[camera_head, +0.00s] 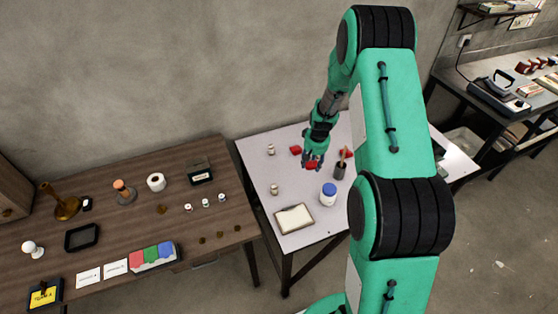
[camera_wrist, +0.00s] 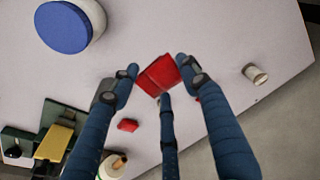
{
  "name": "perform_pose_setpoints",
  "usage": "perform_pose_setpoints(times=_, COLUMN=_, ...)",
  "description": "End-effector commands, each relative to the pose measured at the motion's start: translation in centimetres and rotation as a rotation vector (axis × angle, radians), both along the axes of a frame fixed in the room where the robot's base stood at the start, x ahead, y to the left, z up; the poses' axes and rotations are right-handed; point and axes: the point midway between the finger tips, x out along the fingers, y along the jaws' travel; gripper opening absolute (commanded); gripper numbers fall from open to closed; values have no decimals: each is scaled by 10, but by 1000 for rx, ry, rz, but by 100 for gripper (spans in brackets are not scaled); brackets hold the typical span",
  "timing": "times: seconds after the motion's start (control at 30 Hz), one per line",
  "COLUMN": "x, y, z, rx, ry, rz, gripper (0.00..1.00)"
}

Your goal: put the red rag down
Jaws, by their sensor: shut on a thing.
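The red rag (camera_wrist: 158,76) is a small folded red piece held between my fingertips in the wrist view. It also shows as red at the fingers in the head view (camera_head: 311,164). My gripper (camera_wrist: 157,68) is shut on it, with a finger on either side and a third finger below. In the head view my gripper (camera_head: 314,156) is over the white table (camera_head: 262,165). I cannot tell whether the rag touches the table top.
A blue-lidded white jar (camera_head: 328,194), a dark cup with brushes (camera_head: 341,168), a tray (camera_head: 294,219) and small pale cups (camera_head: 270,150) stand on the table. Red pieces (camera_head: 346,154) lie near my gripper. Bare table shows at the left. A cluttered brown table (camera_head: 120,225) is further left.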

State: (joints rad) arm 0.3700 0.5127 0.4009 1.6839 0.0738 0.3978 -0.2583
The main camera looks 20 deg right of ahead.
Motion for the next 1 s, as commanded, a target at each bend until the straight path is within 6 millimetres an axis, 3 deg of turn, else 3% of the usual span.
perform_pose_setpoints(times=0.47, x=1, y=0, z=7, rx=0, ry=-1, rz=0, gripper=35)
perform_pose_setpoints(times=0.67, x=1, y=-1, z=35, rx=-2, ry=-3, rz=0, gripper=35)
perform_pose_setpoints(times=1.0, x=1, y=0, z=100, rx=-2, ry=-3, rz=0, gripper=35)
